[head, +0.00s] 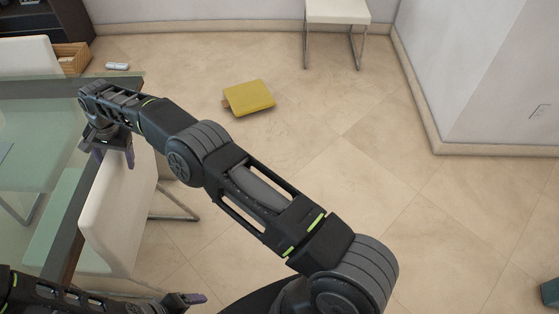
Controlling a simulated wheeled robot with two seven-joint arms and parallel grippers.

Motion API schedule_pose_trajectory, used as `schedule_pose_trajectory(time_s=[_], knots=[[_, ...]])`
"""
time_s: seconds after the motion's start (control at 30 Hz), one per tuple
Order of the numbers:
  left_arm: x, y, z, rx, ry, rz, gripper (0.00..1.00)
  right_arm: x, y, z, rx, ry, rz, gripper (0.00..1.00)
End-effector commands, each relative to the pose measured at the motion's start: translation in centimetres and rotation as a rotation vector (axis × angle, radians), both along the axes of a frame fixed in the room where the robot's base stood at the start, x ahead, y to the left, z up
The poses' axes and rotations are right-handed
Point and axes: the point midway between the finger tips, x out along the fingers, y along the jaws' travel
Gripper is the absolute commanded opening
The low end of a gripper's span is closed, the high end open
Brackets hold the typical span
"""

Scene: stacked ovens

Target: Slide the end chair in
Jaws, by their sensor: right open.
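The end chair (122,215) is white with metal legs and stands at the right end of the glass table (62,215), its back facing me. My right gripper (114,156) is open at the top edge of the chair's back, its purple fingers pointing down. Whether it touches the back cannot be told. My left gripper (188,299) is at the bottom edge of the view, low and near the chair's legs. It is partly cut off and its opening is unclear.
A yellow folded thing (249,97) lies on the floor. Another white chair or stool (338,12) stands by the far wall. A wicker box (72,57) and a small white object (117,66) are at the upper left.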

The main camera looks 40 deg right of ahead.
Motion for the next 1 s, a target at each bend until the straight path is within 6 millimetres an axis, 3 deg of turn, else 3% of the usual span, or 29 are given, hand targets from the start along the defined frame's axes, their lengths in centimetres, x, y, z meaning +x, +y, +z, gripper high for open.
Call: schedule_pose_trajectory(time_s=[0.6, 1.0], knots=[[-0.5, 0.2, -0.3, 0.009, 0.016, 0.003, 0.80, 0.0, 0.0, 0.2, 0.000, -0.001, -0.001, 0.76], [-0.8, 0.4, 3.1, 0.016, 0.026, 0.007, 0.80, 0.0, 0.0, 5.8, -0.001, -0.001, 0.000, 0.76]])
